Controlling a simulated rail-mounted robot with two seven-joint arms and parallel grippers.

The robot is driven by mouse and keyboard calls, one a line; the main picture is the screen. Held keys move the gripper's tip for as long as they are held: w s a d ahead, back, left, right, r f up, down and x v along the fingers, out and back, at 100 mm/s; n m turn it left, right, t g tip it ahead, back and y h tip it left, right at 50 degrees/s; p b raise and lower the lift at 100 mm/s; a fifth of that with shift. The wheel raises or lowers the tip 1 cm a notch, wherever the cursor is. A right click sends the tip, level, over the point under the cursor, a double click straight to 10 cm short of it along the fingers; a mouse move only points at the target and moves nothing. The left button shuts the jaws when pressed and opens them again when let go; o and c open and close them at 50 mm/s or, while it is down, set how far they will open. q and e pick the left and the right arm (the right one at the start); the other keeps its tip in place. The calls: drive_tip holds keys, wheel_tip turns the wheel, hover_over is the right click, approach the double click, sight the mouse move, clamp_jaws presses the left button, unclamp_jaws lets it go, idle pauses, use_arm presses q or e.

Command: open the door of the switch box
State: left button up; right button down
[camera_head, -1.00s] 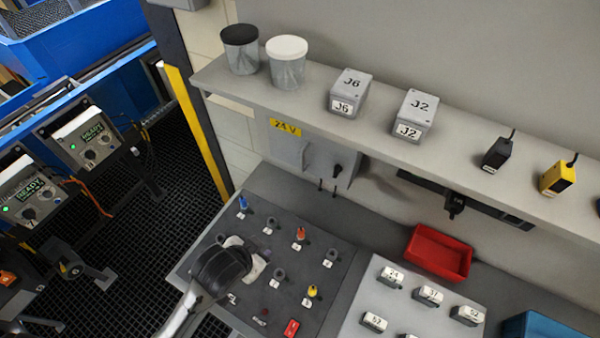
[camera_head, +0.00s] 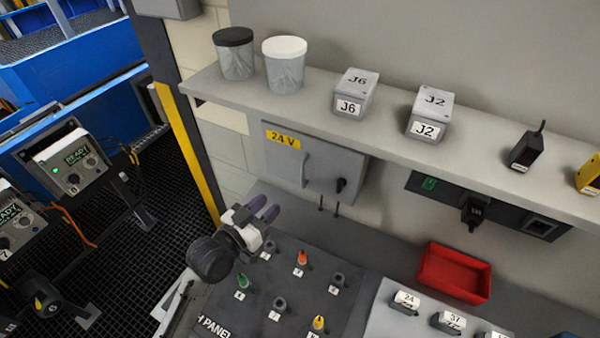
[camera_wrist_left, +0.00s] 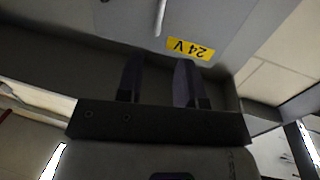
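The switch box (camera_head: 284,165) is a grey box with a yellow 24 V label, under the shelf. Its door looks shut and carries an upright bar handle (camera_head: 304,170); a dark knob (camera_head: 341,185) sits to the right. My left gripper (camera_head: 264,209) is in front of and below the box's left part, its dark fingers pointing toward it. In the left wrist view the fingers (camera_wrist_left: 158,80) are apart with nothing between them. The label (camera_wrist_left: 188,48) and the handle (camera_wrist_left: 160,17) show beyond the fingertips, clear of them. My right gripper is not in view.
The shelf (camera_head: 300,102) above the box bears two jars, grey boxes J6 (camera_head: 356,91) and J2 (camera_head: 430,114), and small devices. Below is a panel (camera_head: 310,262) with several coloured pegs. A red bin (camera_head: 455,272) stands to the right. A yellow post (camera_head: 190,150) is at left.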

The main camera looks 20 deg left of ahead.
sight(302, 185)
use_arm(q)
drive_tip(key=p+x, duration=0.1)
drive_tip(key=x, duration=1.2)
drive_tip(key=shift+w+d, duration=0.15)
drive_tip(key=shift+w, duration=0.2)
drive_tip(key=shift+c, duration=0.4)
clamp_jaws()
